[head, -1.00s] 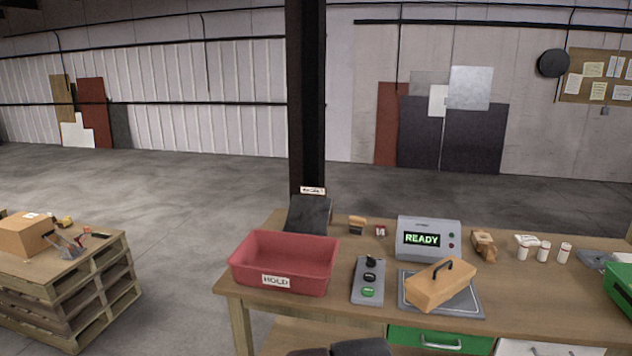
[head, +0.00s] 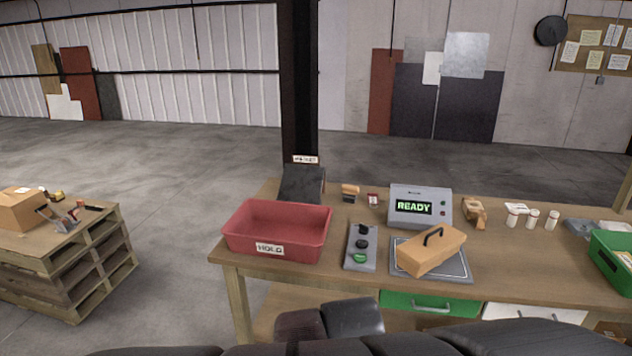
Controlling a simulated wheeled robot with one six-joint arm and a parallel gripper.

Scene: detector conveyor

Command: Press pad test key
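A narrow grey control box (head: 352,264) lies on the workbench, with dark round controls (head: 362,243) towards its far end and a green key (head: 359,258) at its near end. Any lettering on it is too small to read. Right of it, a flat grey pad (head: 462,273) lies under a tan block with a black handle (head: 430,254), which sits tilted across it. Behind the pad, a grey display unit (head: 420,194) shows READY in green. My gripper is not in view; only dark parts of my own body show at the bottom edge.
A red HOLD tray (head: 279,247) stands left of the control box. Several white bottles (head: 532,218) and a green bin (head: 612,262) are to the right. A dark post (head: 299,90) rises behind the bench. A pallet stack (head: 75,255) stands left, with open floor between.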

